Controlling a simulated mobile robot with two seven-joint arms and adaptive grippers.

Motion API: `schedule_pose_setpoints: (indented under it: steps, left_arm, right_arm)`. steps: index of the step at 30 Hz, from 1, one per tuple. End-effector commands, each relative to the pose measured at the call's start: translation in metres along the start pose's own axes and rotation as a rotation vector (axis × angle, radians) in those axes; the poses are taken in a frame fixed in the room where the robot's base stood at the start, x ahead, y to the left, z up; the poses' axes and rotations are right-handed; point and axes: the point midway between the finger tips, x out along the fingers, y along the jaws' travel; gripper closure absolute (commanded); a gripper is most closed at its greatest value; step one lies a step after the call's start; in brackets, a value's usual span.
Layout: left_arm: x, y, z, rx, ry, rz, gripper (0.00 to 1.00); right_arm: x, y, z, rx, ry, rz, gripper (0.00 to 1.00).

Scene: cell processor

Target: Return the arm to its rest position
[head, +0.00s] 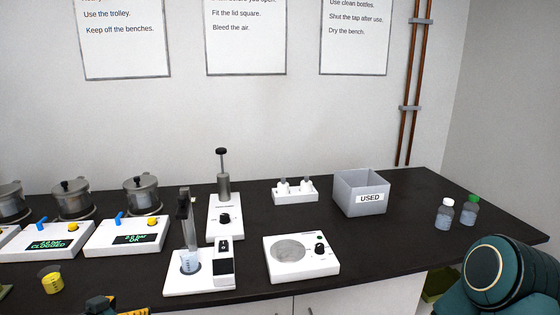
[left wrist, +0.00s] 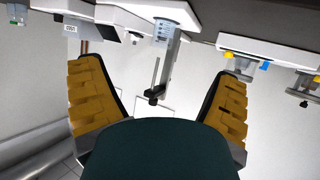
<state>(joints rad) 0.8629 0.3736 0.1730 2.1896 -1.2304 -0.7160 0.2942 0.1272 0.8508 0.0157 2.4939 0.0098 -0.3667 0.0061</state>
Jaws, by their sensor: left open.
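My left gripper (head: 116,307) shows only as a small yellow and black part at the bottom edge of the head view, in front of the bench (head: 400,235). In the left wrist view its two yellow-padded fingers (left wrist: 160,72) are spread wide with nothing between them. That view is upside down, with the bench equipment along its top edge. A teal and dark arm link of mine (head: 500,275) fills the lower right corner of the head view. My right gripper is out of sight.
The dark bench carries a stand with a cup (head: 190,262), a stirrer plate (head: 290,250), a grey USED bin (head: 362,193), a white rack (head: 295,190), two bottles (head: 443,213), a yellow cup (head: 52,281) and pots with displays (head: 125,237).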

Motion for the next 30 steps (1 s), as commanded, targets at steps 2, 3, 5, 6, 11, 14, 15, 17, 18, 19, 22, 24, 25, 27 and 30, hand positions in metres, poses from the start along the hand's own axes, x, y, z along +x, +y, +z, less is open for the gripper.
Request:
schedule_pose_setpoints:
  steps: [2,3,5,6,11,14,15,17,18,19,22,24,25,27,30]
  left_arm:
    - [0.019,0.022,0.013,-0.062,-0.030,0.015,0.11]
    - [0.027,0.032,0.020,-0.095,-0.050,0.017,0.11]
    - [0.040,0.050,0.032,-0.145,-0.085,0.023,0.11]
    - [0.047,0.063,0.042,-0.179,-0.115,0.026,0.11]
    - [0.071,0.133,0.093,-0.321,-0.292,0.045,0.11]
    - [0.074,0.187,0.135,-0.401,-0.456,0.052,0.11]
    - [0.071,0.207,0.152,-0.424,-0.525,0.051,0.11]
    - [0.063,0.234,0.175,-0.452,-0.623,0.046,0.11]
    - [0.056,0.249,0.189,-0.466,-0.684,0.040,0.11]
    - [0.051,0.260,0.199,-0.474,-0.727,0.035,0.11]
    - [0.034,0.284,0.223,-0.492,-0.841,0.017,0.11]
    - [0.025,0.294,0.233,-0.497,-0.892,0.006,0.11]
    - [0.022,0.297,0.236,-0.499,-0.907,0.002,0.11]
    - [0.018,0.301,0.241,-0.502,-0.929,-0.005,0.11]
    - [0.016,0.302,0.242,-0.504,-0.937,-0.008,0.11]
  right_arm:
    - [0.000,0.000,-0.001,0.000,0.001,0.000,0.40]
    - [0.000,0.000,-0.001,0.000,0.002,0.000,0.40]
    - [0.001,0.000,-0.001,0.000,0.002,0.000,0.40]
    - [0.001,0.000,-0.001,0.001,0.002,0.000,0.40]
    - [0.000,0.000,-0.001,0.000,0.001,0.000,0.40]
    - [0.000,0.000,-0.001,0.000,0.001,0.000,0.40]
    - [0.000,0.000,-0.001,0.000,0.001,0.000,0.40]
    - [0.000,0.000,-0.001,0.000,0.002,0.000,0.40]
    - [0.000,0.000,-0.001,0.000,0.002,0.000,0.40]
    - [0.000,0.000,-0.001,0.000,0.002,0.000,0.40]
    - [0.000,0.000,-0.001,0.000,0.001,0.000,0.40]
    - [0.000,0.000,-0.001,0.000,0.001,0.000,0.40]
    - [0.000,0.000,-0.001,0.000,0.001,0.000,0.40]
    - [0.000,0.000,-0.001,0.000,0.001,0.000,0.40]
    - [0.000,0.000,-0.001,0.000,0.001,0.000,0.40]
